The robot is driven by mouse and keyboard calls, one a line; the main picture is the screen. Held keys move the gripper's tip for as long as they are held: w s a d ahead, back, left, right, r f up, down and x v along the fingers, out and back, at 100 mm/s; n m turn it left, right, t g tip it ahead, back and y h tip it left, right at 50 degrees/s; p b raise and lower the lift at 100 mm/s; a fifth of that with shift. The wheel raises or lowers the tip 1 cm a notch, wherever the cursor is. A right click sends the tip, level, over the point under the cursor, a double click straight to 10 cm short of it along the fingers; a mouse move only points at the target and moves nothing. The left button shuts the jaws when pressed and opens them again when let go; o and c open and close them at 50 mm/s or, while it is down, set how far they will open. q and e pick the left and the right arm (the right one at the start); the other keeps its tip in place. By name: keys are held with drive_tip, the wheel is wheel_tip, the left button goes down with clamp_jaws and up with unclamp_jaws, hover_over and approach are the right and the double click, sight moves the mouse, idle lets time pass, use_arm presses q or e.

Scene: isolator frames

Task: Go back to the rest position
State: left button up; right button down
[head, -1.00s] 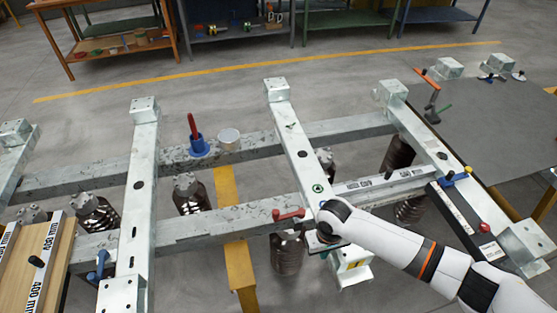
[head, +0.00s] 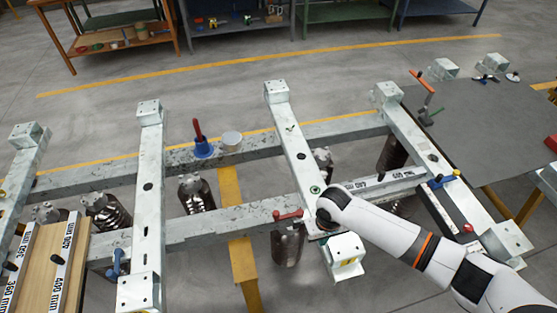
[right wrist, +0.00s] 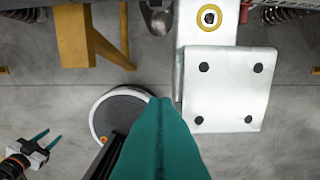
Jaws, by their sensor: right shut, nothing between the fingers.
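My right arm enters the head view from the lower right. Its wrist hangs over the front end of a grey cross beam (head: 297,150), and the right gripper is mostly hidden beneath it. In the right wrist view the right gripper (right wrist: 160,101) shows as teal fingers closed together, with nothing held. They point past a white beam end plate (right wrist: 226,90) with dark bolts, apparently apart from it. My left gripper (right wrist: 32,143) is at the lower left of that view, with its teal fingers spread and empty. The left arm is outside the head view.
The metal frame with long beams (head: 200,232) fills the middle. Brown insulators (head: 288,246) hang below. A wooden board (head: 40,268) is at left, a grey table (head: 480,115) at right.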

drive_tip(key=shift+f, duration=0.1)
idle(0.3)
drive_tip(key=s+a+r+n+t+y, duration=0.1)
drive_tip(key=s+a+r+y, duration=0.4)
drive_tip(key=s, duration=0.5)
drive_tip(key=s+d+r+m+t+h, duration=0.1)
drive_tip(key=s+d+r+h, duration=0.15)
drive_tip(key=s+d, duration=0.4)
drive_tip(key=s+d+r+m+t+h, duration=0.2)
drive_tip(key=s+d+r, duration=0.15)
drive_tip(key=d, duration=0.55)
wheel_tip(320, 180, down, 31)
drive_tip(key=g+b, duration=0.2)
drive_tip(key=b, duration=0.4)
drive_tip(key=s+d+f+b, duration=0.1)
drive_tip(key=s+f+b, duration=0.1)
drive_tip(key=s+f, duration=0.6)
drive_tip(key=s+d+f+g+b, duration=0.1)
drive_tip(key=s+d+f+b, duration=0.1)
drive_tip(key=s+f, duration=0.6)
wheel_tip(320, 180, down, 5)
drive_tip(key=shift+s+f+n+b, duration=0.15)
drive_tip(key=shift+s+n+b, duration=0.25)
drive_tip(key=shift+b, duration=0.05)
